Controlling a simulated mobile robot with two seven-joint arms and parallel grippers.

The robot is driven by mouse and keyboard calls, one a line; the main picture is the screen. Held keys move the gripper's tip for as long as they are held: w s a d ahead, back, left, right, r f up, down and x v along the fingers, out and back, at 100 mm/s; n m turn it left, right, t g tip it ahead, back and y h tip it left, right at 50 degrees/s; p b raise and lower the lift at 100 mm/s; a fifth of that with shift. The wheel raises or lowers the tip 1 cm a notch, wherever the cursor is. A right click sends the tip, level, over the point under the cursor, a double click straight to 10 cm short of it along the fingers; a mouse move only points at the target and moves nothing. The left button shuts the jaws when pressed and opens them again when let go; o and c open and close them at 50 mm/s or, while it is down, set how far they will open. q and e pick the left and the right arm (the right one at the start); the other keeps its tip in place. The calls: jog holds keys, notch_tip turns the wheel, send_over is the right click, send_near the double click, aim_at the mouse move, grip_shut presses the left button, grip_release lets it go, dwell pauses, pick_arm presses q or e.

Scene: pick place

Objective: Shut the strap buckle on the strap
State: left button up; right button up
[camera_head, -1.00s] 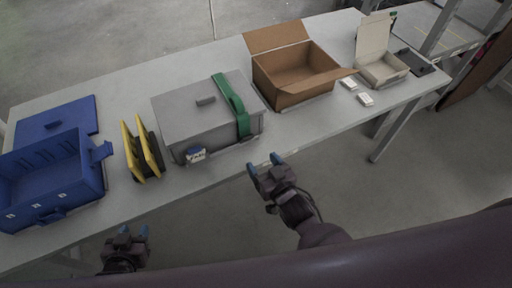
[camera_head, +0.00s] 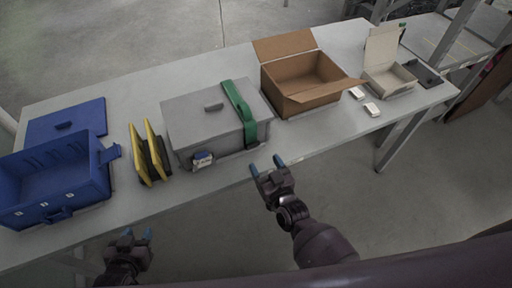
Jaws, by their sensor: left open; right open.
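A green strap (camera_head: 239,102) runs over the lid and down the front of a closed grey box (camera_head: 198,117) on the table. Its lower end hangs at the box's front right; the buckle is too small to make out there. My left gripper (camera_head: 137,237) is open and empty, in front of the table edge at the lower left.
A blue crate (camera_head: 88,201) with a flat blue lid (camera_head: 65,121) and yellow-and-black pieces (camera_head: 151,156) stand left of the grey box. An open cardboard box (camera_head: 303,101), small white pieces (camera_head: 372,109) and an open cream box (camera_head: 389,83) stand right. The table (camera_head: 190,64) is bare behind.

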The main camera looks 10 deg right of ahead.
jog(key=x, duration=0.7)
jog(key=shift+f, duration=0.1)
jog(key=c, duration=0.8)
